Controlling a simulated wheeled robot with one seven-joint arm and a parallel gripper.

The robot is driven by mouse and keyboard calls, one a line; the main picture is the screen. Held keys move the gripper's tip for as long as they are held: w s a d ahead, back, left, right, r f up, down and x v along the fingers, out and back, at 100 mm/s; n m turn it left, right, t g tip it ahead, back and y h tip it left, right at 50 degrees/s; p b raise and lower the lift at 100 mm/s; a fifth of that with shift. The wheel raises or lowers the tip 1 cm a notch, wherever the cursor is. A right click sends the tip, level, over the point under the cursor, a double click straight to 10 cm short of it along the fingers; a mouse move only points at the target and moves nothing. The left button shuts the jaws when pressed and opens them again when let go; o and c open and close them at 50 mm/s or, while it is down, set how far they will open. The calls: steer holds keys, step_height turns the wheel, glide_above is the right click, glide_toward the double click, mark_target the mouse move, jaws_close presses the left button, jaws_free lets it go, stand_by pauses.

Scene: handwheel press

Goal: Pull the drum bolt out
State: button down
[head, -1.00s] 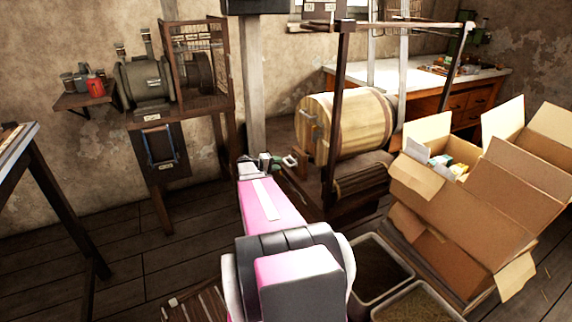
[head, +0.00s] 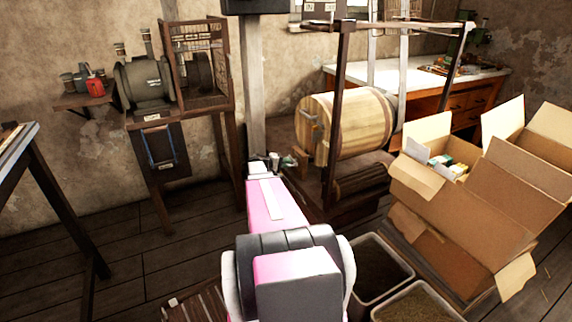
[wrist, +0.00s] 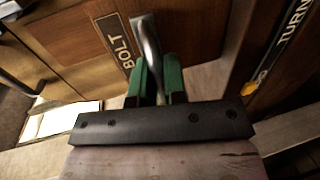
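The drum bolt (wrist: 149,45) is a bare metal bar beside a dark plate lettered BOLT (wrist: 118,42) in the wrist view. My gripper (wrist: 158,72) has two green fingers, one on each side of the bar. They stand close together and look shut on it, and the bar's lower part is partly hidden between them. In the head view my gripper (head: 275,160) is small, at the front left of the wooden drum (head: 350,125), beyond my pink arm. The bolt itself cannot be made out there.
A second plate, lettered TURN (wrist: 290,25), is at the right of the wrist view. An open cardboard box (head: 455,215) and bins (head: 380,268) stand right of my arm. A caged machine (head: 200,65) stands at left. Floor (head: 130,240) is free at left.

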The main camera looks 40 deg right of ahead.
steer(key=shift+f+v, duration=0.2)
steer(key=shift+v, duration=0.85)
steer(key=shift+f+v, duration=0.25)
steer(key=shift+v, duration=0.75)
steer(key=shift+a, duration=0.1)
steer(key=c, duration=1.2)
jaws_free()
steer(key=shift+a, duration=0.1)
steer(key=v, duration=1.1)
steer(key=shift+s, duration=0.1)
steer(key=s+a+y, duration=0.5)
steer(key=s+a, duration=0.2)
steer(key=a, duration=0.4)
steer(key=s+a+n+t+y, duration=0.1)
steer(key=s+a+y, duration=0.4)
steer(key=a, duration=0.7)
steer(key=s+a+t+y, duration=0.1)
steer(key=s+a+y, duration=0.4)
steer(key=s+a, duration=0.3)
steer(key=shift+s+a+r, duration=0.15)
steer(key=shift+a+r, duration=0.05)
steer(key=shift+a, duration=0.8)
steer(key=shift+s+a+r, duration=0.15)
steer(key=shift+a+r, duration=0.05)
steer(key=shift+a, duration=0.8)
